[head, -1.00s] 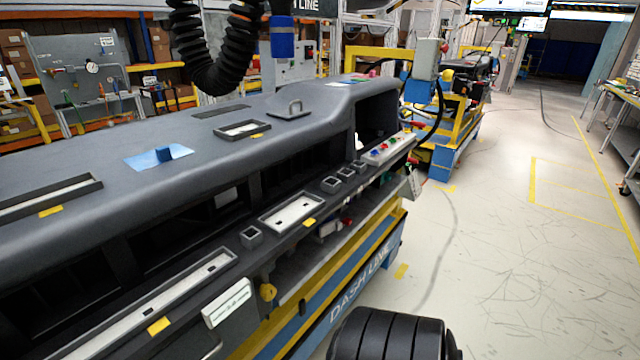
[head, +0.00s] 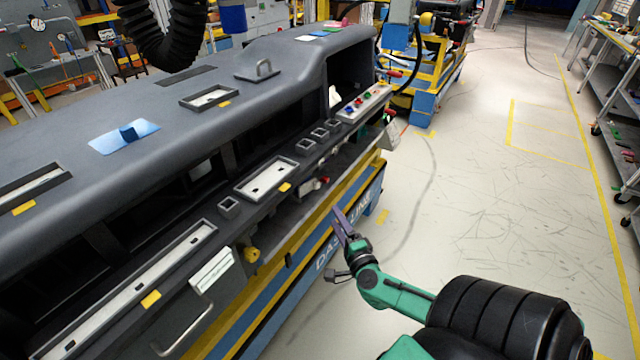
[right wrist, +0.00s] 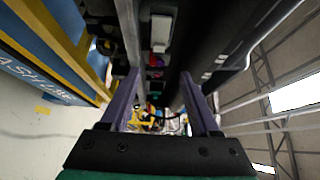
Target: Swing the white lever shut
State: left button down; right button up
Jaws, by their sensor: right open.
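A small white upright piece (head: 335,97) stands in the open bay at the right end of the grey dashboard module (head: 290,60); it may be the lever, but it is too small to be sure. A white block also shows ahead in the right wrist view (right wrist: 161,30). My right gripper (head: 341,225), with purple fingers, is open and empty in front of the module's front edge, apart from both white pieces. It also shows in the right wrist view (right wrist: 160,95).
A button panel (head: 364,102) lies on the ledge at the right end. A yellow knob (head: 251,254) and a white labelled box (head: 212,270) stick out from the front. The blue and yellow base (head: 350,222) runs below. Open floor (head: 480,190) lies to the right.

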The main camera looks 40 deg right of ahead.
aim_at(318, 186)
jog(key=b+x, duration=0.1)
jog(key=x, duration=1.3)
jog(key=shift+w+d+f, duration=0.1)
jog(key=shift+w, duration=0.2)
grip_shut()
jog(key=y+b, duration=0.1)
jog(key=n+y+b, duration=0.1)
jog(key=b, duration=0.1)
jog(key=w+n+y+b, duration=0.1)
jog(key=shift+d+f+t, duration=0.2)
jog(key=shift+f+t, duration=0.15)
jog(key=shift+t, duration=0.05)
jog(key=shift+r+n+y+b, duration=0.15)
jog(key=shift+n+y+b, duration=0.15)
jog(key=shift+y+b, duration=0.25)
jog(key=shift+w+r, duration=0.1)
jog(key=shift+r, duration=0.15)
